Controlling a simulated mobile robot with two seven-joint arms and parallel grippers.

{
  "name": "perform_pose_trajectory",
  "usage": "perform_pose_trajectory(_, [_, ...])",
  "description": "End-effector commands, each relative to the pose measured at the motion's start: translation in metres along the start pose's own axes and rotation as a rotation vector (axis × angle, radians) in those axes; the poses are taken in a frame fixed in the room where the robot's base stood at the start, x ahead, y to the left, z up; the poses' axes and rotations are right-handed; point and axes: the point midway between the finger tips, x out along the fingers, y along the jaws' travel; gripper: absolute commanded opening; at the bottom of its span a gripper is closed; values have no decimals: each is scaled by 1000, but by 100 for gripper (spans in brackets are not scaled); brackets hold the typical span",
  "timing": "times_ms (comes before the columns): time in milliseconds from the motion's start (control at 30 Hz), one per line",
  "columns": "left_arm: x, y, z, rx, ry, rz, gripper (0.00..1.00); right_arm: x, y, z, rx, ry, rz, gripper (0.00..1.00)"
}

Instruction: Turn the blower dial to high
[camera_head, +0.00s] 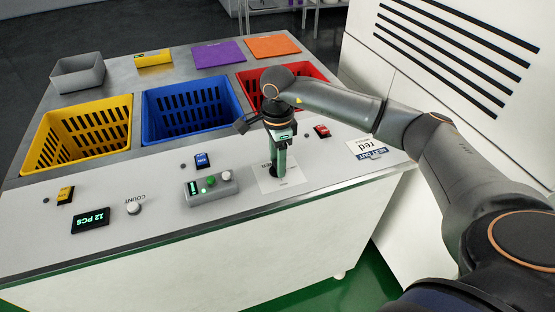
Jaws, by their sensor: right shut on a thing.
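My right gripper (276,170) comes in from the right and points straight down over a white label plate (293,181) on the front panel. Its fingers are shut on the blower dial at the plate. The fingers hide most of the dial, so its pointer and setting cannot be read. Part of the dark lettering on the plate shows beside the fingers, too small to read surely. My left gripper is not in view.
Left of the gripper are a grey control box (212,188) with several buttons, a white COUNT knob (134,208) and a "12 PCS" display (90,220). Behind stand yellow (38,165), blue (150,138) and red (315,72) crates. A white cabinet (440,50) rises at right.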

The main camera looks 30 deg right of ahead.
Motion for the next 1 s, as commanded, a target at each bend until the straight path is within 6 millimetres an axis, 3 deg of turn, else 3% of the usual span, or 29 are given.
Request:
perform_pose_trajectory(433, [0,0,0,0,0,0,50,-1,-1,-1,13,2,-2,0])
perform_pose_trajectory(467, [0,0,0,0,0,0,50,-1,-1,-1,13,2,-2,56])
perform_pose_trajectory(700, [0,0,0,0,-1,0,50,0,0,-1,11,1,-1,82])
perform_pose_trajectory(1000, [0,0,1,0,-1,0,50,-3,0,0,9,0,-2,82])
